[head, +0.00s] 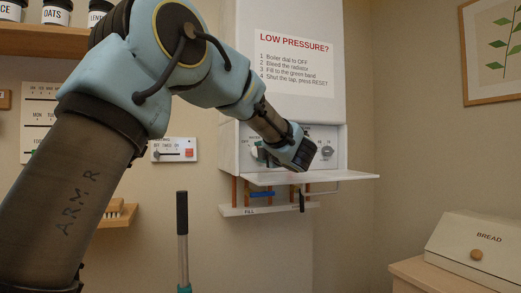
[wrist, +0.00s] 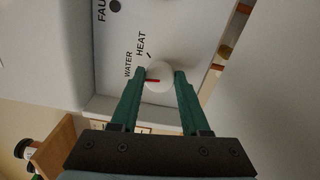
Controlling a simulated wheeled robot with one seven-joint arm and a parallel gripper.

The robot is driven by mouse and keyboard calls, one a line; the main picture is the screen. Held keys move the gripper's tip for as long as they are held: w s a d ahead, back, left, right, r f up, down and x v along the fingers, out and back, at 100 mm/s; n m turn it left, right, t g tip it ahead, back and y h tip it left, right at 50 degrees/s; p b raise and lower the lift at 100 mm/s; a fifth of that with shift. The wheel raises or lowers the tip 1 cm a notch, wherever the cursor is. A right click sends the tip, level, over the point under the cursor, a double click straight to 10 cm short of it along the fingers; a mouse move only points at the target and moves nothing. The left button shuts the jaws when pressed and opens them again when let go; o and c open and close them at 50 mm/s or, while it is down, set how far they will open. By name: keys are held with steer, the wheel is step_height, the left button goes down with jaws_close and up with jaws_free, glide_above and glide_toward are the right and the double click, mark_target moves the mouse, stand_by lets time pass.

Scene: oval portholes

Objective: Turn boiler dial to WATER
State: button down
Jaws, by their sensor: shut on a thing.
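The boiler dial (wrist: 165,87) is a round, pale knob with a red pointer line, seen in the wrist view. My gripper (wrist: 160,73) has its two green fingers shut on the knob, one on each side. The red line points left in the wrist view, just below the printed WATER label (wrist: 128,64); the HEAT label (wrist: 141,43) is farther up. I cannot tell if the line matches the WATER mark exactly. In the head view my gripper (head: 261,152) is at the left of the boiler panel and the dial is mostly hidden.
The white boiler (head: 296,80) carries a LOW PRESSURE sign. A white flap (head: 335,177) juts out below, above pipes and a blue valve handle (head: 262,194). A bread box (head: 478,245) stands at right.

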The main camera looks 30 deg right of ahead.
steer(key=shift+m, duration=0.6)
steer(key=shift+c, duration=1.9)
jaws_free()
steer(key=shift+s, duration=0.1)
steer(key=s, duration=0.3)
steer(key=s+a+b, duration=0.1)
steer(key=s, duration=0.3)
steer(key=s+b, duration=0.1)
steer(key=s, duration=0.2)
steer(key=shift+s+a, duration=0.15)
steer(key=shift+s, duration=0.15)
